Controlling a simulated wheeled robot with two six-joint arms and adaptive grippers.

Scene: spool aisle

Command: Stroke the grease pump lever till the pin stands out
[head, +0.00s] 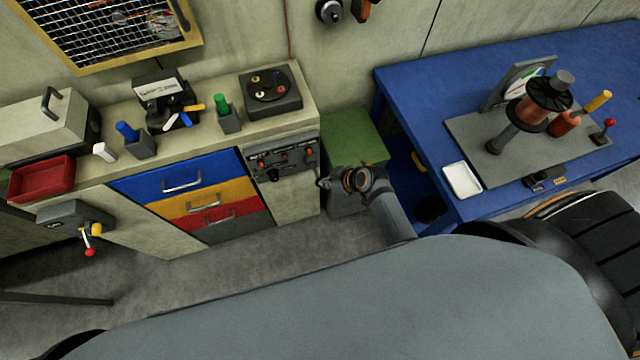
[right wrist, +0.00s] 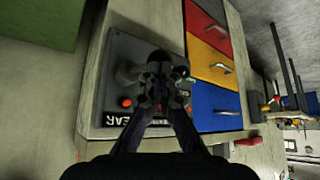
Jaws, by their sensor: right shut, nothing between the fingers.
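A grey box (head: 75,213) with a short lever ending in a red ball (head: 90,252) and a yellow part is mounted at the left end of the bench front; it looks like the grease pump. I cannot make out a pin on it. My right gripper (head: 323,183) is near the right end of the bench, well to the right of that box. In the right wrist view the right gripper (right wrist: 165,88) is shut and empty in front of a dark control panel, hiding part of it. The panel (head: 284,156) carries red knobs and a black knob. My left gripper is not in view.
Blue, yellow and red drawers (head: 178,180) fill the bench front. A red tray (head: 42,179) and marker holders stand on the bench top. A green-topped cabinet (head: 352,138) and a blue table (head: 420,85) with a spool stand are at the right. Grey floor lies before the bench.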

